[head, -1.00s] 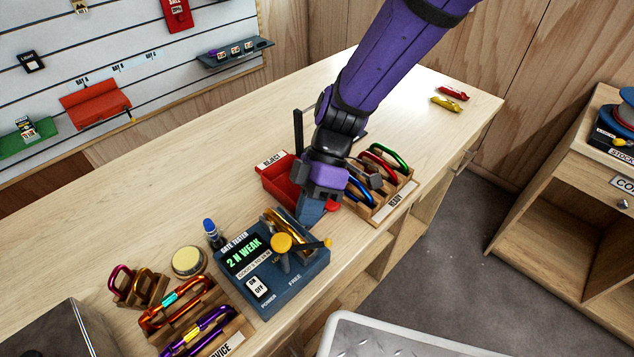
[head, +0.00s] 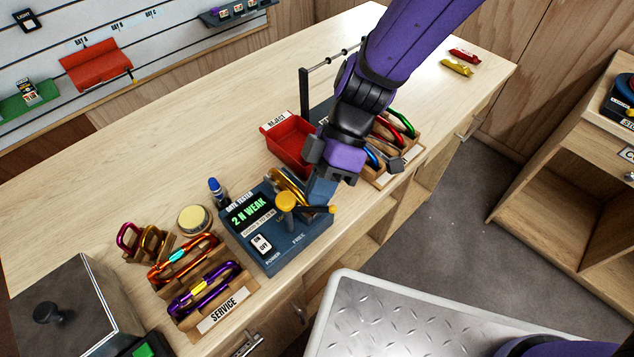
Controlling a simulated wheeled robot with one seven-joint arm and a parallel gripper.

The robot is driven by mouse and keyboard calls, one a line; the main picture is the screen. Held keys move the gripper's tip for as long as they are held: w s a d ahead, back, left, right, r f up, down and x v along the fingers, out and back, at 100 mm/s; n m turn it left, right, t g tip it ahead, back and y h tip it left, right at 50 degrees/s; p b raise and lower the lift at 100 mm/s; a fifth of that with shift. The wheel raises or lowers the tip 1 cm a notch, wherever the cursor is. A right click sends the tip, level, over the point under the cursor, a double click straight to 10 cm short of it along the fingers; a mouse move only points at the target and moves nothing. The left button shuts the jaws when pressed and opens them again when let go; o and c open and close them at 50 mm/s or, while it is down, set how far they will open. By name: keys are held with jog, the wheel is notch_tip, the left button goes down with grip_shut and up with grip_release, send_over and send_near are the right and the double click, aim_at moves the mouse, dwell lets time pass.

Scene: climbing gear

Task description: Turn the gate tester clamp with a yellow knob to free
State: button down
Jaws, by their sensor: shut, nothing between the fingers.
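The gate tester (head: 262,262) is a blue box on the bench, its green display reading "2 N WEAK". Its clamp has a yellow knob (head: 286,201) on a post, with a dark lever ending in a yellow tip (head: 328,209) at the right. The words LOCK and FREE are printed by it. A gold carabiner (head: 287,182) sits at the back of the tester, partly behind the knob. My gripper (head: 318,190) is shut and empty, just behind and right of the knob, above the lever. I cannot tell if it touches the lever.
A red REJECT bin (head: 289,142) stands behind my gripper. The READY rack (head: 404,165) of carabiners is to the right, partly hidden by my arm. The SERVICE rack (head: 216,318), a round tin (head: 194,220) and a blue-capped bottle (head: 217,191) stand to the left.

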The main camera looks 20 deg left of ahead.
jog(key=shift+s+d+m+y, duration=0.25)
jog(key=shift+s+m+y, duration=0.15)
jog(key=shift+m, duration=0.2)
jog(key=shift+f, duration=0.1)
jog(key=w, duration=0.1)
jog(key=w+a, duration=0.1)
jog(key=w, duration=0.2)
jog(key=shift+w+a+f, duration=0.15)
jog(key=shift+w+f, duration=0.05)
jog(key=shift+f, duration=0.15)
jog(key=v, duration=1)
